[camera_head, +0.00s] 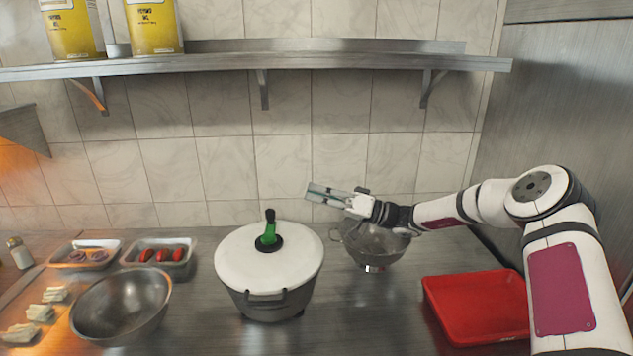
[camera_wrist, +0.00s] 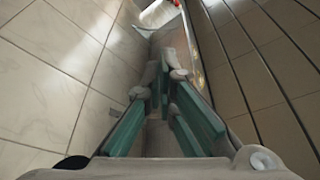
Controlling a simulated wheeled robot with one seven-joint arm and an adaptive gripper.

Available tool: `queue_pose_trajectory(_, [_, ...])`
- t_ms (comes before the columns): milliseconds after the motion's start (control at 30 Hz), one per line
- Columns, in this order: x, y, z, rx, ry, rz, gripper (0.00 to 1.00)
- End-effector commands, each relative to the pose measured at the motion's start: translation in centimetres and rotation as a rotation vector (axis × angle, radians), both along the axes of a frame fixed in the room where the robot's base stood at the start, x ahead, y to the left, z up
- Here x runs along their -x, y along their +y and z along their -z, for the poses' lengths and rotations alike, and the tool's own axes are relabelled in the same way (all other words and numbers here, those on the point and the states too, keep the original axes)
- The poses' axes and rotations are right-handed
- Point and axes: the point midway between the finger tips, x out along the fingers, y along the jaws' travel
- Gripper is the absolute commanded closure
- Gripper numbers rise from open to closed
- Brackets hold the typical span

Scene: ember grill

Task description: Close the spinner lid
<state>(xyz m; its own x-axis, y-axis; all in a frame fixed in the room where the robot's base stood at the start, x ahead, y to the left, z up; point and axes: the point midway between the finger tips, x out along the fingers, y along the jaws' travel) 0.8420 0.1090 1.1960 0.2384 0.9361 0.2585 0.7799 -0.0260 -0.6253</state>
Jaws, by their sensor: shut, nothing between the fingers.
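The spinner (camera_head: 268,302) is a grey pot standing on the steel counter. Its white lid (camera_head: 270,259), with a green and black knob, sits level on top and covers the opening. Whether it is latched cannot be told. My gripper (camera_head: 310,192) is up behind and to the right of the lid, in front of the tiled wall, pointing left. It is apart from the lid. The wrist view shows its green-padded fingers (camera_wrist: 161,75) drawn together with nothing between the tips. The lid is not clearly seen in the wrist view.
A metal colander (camera_head: 375,243) stands below my gripper. A red tray (camera_head: 477,306) is at the right. A steel bowl (camera_head: 122,306) and trays of food, including a tomato tray (camera_head: 160,257), are at the left. A shelf (camera_head: 250,62) runs above. Counter in front of the colander is clear.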

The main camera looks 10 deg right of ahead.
Motion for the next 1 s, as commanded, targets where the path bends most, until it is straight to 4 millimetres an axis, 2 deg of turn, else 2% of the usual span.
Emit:
queue_pose_trajectory(200, [2.8,0.0,2.4,0.003,-0.201,0.001,1.0])
queue_pose_trajectory(600, [5.8,0.2,7.4,0.017,-0.53,0.002,1.0])
queue_pose_trajectory(1000, [6.7,0.2,9.9,0.02,-0.567,0.001,1.0])
